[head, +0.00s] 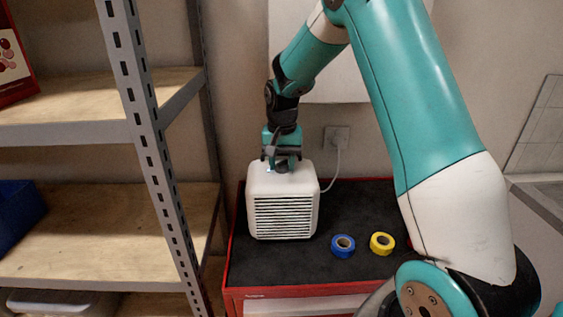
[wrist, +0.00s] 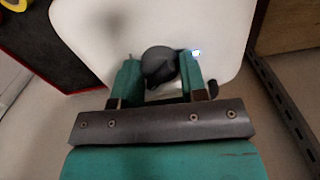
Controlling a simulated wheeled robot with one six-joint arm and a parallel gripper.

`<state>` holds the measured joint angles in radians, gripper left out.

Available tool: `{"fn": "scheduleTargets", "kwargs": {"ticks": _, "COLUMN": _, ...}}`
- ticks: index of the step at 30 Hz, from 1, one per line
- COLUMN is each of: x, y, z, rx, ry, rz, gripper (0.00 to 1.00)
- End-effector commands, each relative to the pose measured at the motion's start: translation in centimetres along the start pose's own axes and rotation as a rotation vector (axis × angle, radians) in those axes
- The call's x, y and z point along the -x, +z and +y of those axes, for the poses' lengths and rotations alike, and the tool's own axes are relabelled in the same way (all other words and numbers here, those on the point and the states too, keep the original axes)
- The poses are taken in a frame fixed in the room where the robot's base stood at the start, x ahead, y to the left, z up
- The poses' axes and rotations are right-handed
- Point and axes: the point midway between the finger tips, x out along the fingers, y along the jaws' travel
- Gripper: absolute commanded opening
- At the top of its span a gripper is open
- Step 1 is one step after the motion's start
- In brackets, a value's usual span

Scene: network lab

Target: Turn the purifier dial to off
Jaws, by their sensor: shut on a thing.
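The white purifier (head: 283,203) stands on the black top of a red cabinet, its slatted front facing me. Its dark grey dial (wrist: 159,66) is on the white top face, seen close up in the wrist view. My gripper (head: 282,166) points down at the purifier's top. In the wrist view my gripper (wrist: 160,76) has one teal finger on each side of the dial and is shut on it. A small light (wrist: 196,53) glows on the top beside the right finger. The dial's setting marks cannot be made out.
A blue tape roll (head: 343,246) and a yellow tape roll (head: 382,243) lie right of the purifier on the cabinet top (head: 290,262). A cable runs to a wall outlet (head: 337,137) behind. A metal shelf unit (head: 150,130) stands close on the left.

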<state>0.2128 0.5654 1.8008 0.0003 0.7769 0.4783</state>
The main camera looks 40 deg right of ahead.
Motion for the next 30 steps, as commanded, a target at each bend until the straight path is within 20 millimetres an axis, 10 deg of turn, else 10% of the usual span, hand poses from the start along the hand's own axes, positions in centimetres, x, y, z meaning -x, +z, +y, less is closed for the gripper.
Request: {"fn": "scheduleTargets", "kwargs": {"ticks": 30, "x": 0.19, "y": -0.15, "z": -0.12, "rx": 0.838, "ry": -0.001, "rz": 0.008, "gripper": 0.16}}
